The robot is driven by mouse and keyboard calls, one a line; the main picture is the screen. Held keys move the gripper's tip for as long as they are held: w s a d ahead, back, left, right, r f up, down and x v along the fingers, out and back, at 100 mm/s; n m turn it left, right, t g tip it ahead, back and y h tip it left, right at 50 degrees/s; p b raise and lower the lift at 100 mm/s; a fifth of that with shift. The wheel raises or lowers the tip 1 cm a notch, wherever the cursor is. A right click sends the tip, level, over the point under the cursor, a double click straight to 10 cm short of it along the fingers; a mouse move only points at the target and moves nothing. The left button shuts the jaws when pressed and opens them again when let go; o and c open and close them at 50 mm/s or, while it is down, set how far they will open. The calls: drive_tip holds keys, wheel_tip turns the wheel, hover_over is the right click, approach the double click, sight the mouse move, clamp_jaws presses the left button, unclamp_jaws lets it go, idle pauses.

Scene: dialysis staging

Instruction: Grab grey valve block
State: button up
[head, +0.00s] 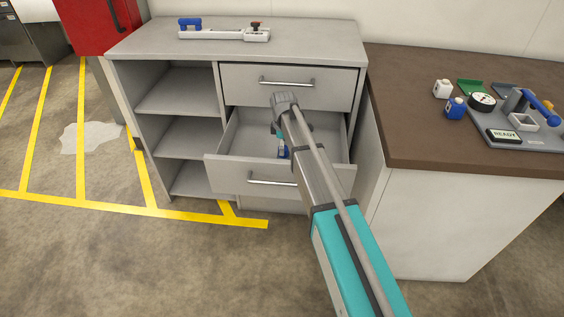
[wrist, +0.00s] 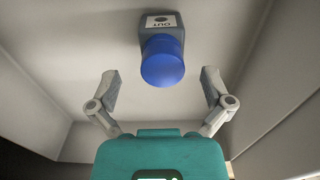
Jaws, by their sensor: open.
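The grey valve block (wrist: 159,22) lies in the open drawer (head: 235,135), with a label reading OUT and a large blue knob (wrist: 162,62) facing my gripper. In the head view, only a small blue and white part (head: 283,149) shows beside my arm; I cannot tell whether it belongs to the block. My gripper (wrist: 158,80) is open and empty, its fingers apart on either side of the knob and short of the grey body. No contact shows. In the head view my arm mostly hides the gripper.
The drawer walls stand close around my gripper. Above is a closed drawer (head: 290,84); open shelves (head: 180,135) are at left. A grey bar with a blue handle (head: 222,34) lies on the cabinet top. A brown counter (head: 420,130) at right holds bottles and a tray.

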drive_tip(key=shift+f, duration=0.15)
wheel_tip(320, 180, down, 5)
drive_tip(key=b, duration=0.5)
drive_tip(key=shift+s+d, duration=0.1)
idle(0.8)
drive_tip(key=c, duration=1.3)
drive_tip(key=shift+o, duration=0.2)
wheel_tip(320, 180, up, 10)
drive_tip(key=p, duration=1)
